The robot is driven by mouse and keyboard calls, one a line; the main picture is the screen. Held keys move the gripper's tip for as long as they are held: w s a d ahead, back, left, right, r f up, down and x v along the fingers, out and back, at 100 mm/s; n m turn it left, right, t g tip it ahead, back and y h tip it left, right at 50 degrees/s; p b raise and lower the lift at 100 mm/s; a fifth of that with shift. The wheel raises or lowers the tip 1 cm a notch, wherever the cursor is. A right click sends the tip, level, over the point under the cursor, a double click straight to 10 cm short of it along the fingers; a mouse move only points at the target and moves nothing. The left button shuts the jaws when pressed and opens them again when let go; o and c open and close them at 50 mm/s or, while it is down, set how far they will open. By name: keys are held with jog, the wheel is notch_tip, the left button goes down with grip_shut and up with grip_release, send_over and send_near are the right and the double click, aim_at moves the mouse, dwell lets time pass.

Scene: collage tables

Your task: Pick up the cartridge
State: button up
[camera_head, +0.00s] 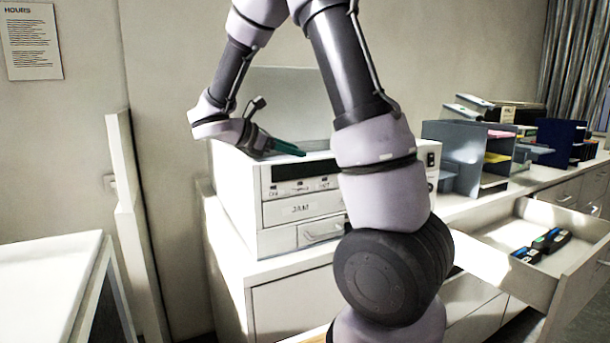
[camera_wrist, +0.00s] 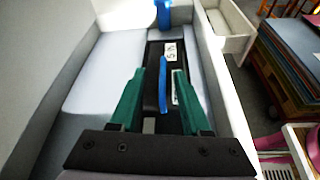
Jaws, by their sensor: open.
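A black cartridge (camera_wrist: 152,92) with a blue strip-like handle (camera_wrist: 163,82) and white labels lies in a pale bay of the white printer (camera_head: 283,215). My gripper (camera_wrist: 159,75) is open, with its green fingers on either side of the cartridge and handle in the wrist view. I cannot tell whether the fingers touch it. In the head view my gripper (camera_head: 288,147) is over the top of the printer, whose lid (camera_head: 300,88) stands raised. The cartridge in the printer is hidden in that view.
Several dark cartridges (camera_head: 541,246) lie in an open drawer (camera_head: 500,246) at the right. Grey and blue organizers (camera_head: 456,152) stand on the counter beside the printer. A white table (camera_head: 45,275) is at the left. The bay walls are close around my fingers.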

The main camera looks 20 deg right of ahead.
jog(key=x, duration=0.5)
jog(key=shift+s+d+f, duration=0.2)
jog(key=shift+d+f, duration=0.1)
jog(key=shift+f, duration=0.1)
grip_shut()
dwell(1.1)
